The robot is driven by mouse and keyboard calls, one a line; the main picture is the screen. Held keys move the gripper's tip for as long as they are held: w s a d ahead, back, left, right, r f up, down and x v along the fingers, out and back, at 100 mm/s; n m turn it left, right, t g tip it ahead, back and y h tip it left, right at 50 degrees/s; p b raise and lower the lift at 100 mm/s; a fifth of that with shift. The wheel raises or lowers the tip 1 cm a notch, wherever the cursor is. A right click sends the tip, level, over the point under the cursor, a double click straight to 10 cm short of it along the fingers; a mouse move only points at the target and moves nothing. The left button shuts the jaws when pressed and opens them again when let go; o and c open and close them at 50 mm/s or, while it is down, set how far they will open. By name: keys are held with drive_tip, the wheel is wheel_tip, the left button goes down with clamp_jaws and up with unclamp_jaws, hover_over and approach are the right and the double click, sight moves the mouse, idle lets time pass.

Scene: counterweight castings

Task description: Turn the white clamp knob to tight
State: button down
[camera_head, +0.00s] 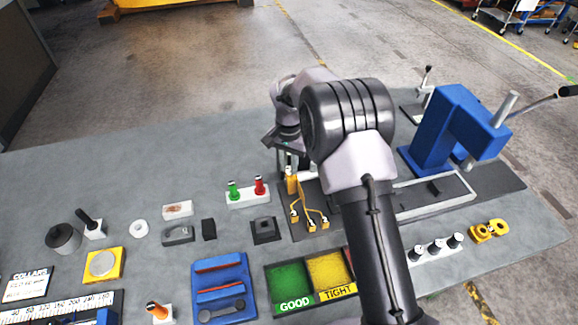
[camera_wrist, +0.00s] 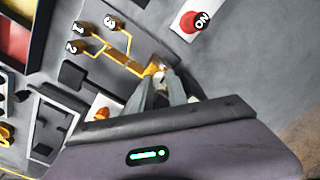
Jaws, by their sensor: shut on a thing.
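My gripper (camera_head: 289,166) reaches down over the dark plate at the back middle of the bench. In the wrist view its two fingers (camera_wrist: 163,86) are closed on a small pale piece, which looks like the white clamp knob (camera_wrist: 165,73). The fingers hide most of the knob, so its turn angle cannot be read. A yellow block (camera_head: 292,184) stands right beside the fingertips. From it, yellow lines (camera_head: 305,205) branch to marks numbered 1, 2 and 3, also clear in the wrist view (camera_wrist: 108,42).
A white box with green and red buttons (camera_head: 248,194) stands left of my gripper. A blue press (camera_head: 450,125) stands to the right. Green GOOD (camera_head: 290,278) and yellow TIGHT (camera_head: 328,270) trays lie in front. Small white-based knobs (camera_head: 437,247) stand front right. The back left bench is clear.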

sight(289, 168)
drive_tip(key=shift+m, duration=0.5)
drive_tip(key=c, duration=1.3)
unclamp_jaws()
wheel_tip(289, 168, up, 18)
drive_tip(key=p, duration=0.4)
drive_tip(key=shift+f, duration=0.25)
